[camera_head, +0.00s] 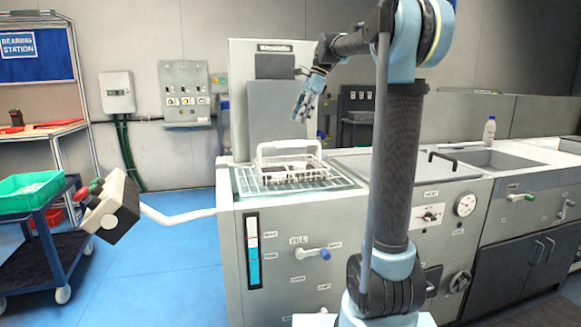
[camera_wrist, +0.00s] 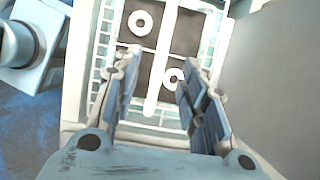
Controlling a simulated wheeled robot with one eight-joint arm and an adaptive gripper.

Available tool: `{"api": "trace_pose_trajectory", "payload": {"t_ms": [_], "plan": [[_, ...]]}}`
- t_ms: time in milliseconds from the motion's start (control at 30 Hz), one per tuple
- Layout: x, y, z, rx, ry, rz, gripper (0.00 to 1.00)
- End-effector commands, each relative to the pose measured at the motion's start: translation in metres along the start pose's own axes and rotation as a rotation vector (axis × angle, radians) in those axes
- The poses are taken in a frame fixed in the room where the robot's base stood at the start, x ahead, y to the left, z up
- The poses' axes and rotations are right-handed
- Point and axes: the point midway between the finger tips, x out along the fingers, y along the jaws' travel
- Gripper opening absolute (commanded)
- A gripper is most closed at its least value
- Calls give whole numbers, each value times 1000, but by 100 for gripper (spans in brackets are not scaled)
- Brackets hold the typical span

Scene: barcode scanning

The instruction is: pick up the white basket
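The white basket (camera_head: 289,150) stands upright on the grated top of a grey machine in the head view, with dark contents and a raised handle. My gripper (camera_head: 303,108) hangs in the air above the basket and slightly to its right. In the wrist view my gripper (camera_wrist: 152,88) is open, its two fingers apart. The basket's white handle bar (camera_wrist: 160,62) runs between the fingers in that picture, with dark contents and white rings below. The fingers do not appear to touch the handle.
The machine's teal grating (camera_head: 246,182) surrounds the basket. A tall grey housing (camera_head: 278,110) rises behind it. A control box on a white arm (camera_head: 110,207) juts out at left. A cart with a green bin (camera_head: 30,190) stands at far left. A sink counter (camera_head: 490,158) extends right, with a white bottle (camera_head: 489,131).

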Motion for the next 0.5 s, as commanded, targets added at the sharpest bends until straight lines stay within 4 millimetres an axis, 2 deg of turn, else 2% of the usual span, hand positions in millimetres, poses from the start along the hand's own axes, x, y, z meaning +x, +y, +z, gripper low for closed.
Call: {"api": "trace_pose_trajectory", "payload": {"t_ms": [200, 500], "plan": [[37, 0, 0, -1, 0, 0, 39], [59, 0, -1, 0, 0, 0, 39]]}}
